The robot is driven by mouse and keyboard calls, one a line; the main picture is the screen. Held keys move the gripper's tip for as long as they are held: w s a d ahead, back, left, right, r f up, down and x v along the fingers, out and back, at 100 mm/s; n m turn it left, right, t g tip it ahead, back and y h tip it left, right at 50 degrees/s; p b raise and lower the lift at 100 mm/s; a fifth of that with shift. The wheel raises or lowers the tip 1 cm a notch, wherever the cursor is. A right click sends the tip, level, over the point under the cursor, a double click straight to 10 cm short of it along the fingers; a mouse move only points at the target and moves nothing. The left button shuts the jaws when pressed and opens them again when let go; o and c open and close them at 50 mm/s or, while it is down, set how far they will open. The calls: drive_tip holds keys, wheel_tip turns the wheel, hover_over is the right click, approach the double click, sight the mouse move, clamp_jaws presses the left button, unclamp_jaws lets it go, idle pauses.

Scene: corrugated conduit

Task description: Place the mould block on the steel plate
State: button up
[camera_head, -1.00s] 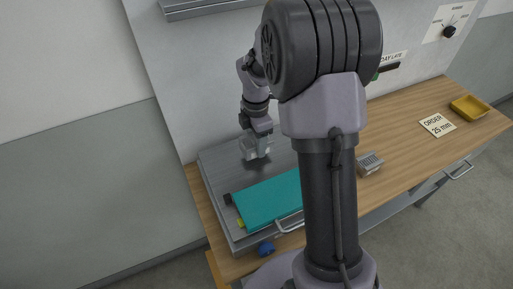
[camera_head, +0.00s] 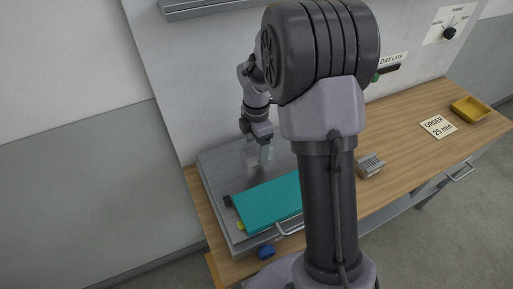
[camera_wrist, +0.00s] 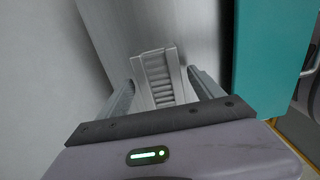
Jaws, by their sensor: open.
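A grey mould block (camera_wrist: 160,78) with a ribbed channel lies on the steel plate in the wrist view, in line with the gap between my fingers. In the head view the block (camera_head: 250,158) sits near the back of the steel plate (camera_head: 215,161), beside my gripper's fingers. My gripper (camera_wrist: 161,82) is open, with a finger on either side of the block's near end and visible gaps between. In the head view my gripper (camera_head: 262,150) is low over the plate. Whether the fingers touch the plate cannot be told.
A teal cover (camera_head: 268,203) with a metal handle lies at the front of the plate, right of the block in the wrist view. Another grey ribbed block (camera_head: 370,165) stands on the wooden bench. An order card (camera_head: 437,126) and yellow tray (camera_head: 469,109) are further right. The wall is close behind.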

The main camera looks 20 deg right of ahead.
sight(257, 150)
drive_tip(key=s+a+r+m+t+p, duration=0.1)
drive_tip(key=s+a+r+m, duration=0.2)
drive_tip(key=r, duration=0.6)
drive_tip(key=s+a+r+m+t+p, duration=0.15)
drive_tip(key=r+m, duration=0.25)
drive_tip(key=r, duration=0.5)
drive_tip(key=s+a+r+m+t+y, duration=0.1)
drive_tip(key=s+a+r+m, duration=0.1)
drive_tip(key=s+a+m, duration=0.2)
drive_tip(key=s+a+r+m+t+y, duration=0.1)
drive_tip(key=s+a+m, duration=0.4)
drive_tip(key=s+m, duration=0.6)
drive_tip(key=s+r+t, duration=0.1)
drive_tip(key=s, duration=0.2)
drive_tip(key=shift+a, duration=0.15)
drive_tip(key=shift+f, duration=0.2)
wheel_tip(257, 150, down, 14)
drive_tip(key=b, duration=1.4)
drive_tip(key=shift+f, duration=0.15)
